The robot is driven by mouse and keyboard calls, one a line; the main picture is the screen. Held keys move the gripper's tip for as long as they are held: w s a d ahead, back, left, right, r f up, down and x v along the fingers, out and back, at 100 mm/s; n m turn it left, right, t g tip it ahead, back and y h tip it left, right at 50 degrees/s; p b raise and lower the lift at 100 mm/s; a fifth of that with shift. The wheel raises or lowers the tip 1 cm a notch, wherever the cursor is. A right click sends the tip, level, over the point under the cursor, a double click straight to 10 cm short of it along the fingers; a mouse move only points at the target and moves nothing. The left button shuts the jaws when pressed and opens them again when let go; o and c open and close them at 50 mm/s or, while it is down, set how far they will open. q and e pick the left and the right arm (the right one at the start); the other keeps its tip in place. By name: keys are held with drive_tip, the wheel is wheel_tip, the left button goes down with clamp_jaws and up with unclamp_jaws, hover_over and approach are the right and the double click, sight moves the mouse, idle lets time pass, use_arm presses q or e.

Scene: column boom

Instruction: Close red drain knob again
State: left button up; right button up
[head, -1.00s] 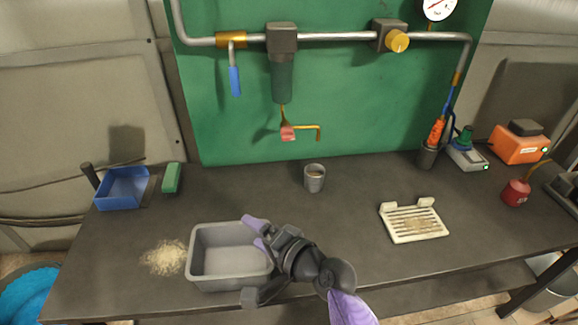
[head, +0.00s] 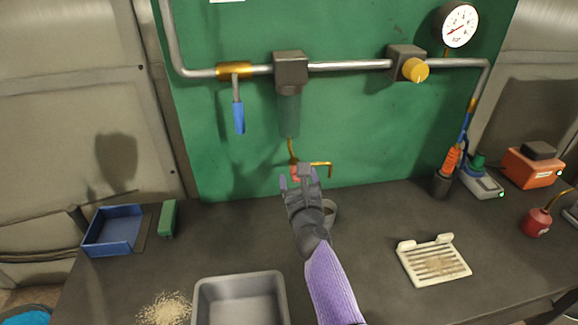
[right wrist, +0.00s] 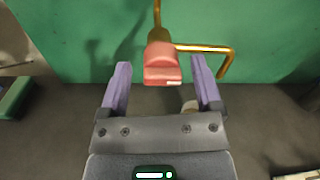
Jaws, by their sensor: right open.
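The red drain knob (right wrist: 162,66) hangs under the brass drain pipe below the dark filter bowl (head: 289,112). In the head view the knob (head: 295,171) is partly hidden by my right gripper. The brass spout (right wrist: 222,58) runs to the right from it and bends down. My right gripper (head: 298,180) is open and empty, just short of the knob. In the right wrist view its two purple fingers (right wrist: 160,85) stand left and right of the knob, with gaps on both sides, and the knob lies beyond the fingertips. My left gripper is not in view.
A grey cup (head: 329,212) stands below the drain, partly hidden by my right gripper. A grey tray (head: 240,287) is at the front, with pale granules (head: 165,310) beside it. A white slotted rack (head: 434,260) lies to the right. The green panel (head: 215,150) is close behind the knob.

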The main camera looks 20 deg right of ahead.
drive_tip(key=shift+w, duration=0.1)
drive_tip(key=shift+s, duration=0.2)
drive_tip(key=shift+c, duration=1.1)
clamp_jaws()
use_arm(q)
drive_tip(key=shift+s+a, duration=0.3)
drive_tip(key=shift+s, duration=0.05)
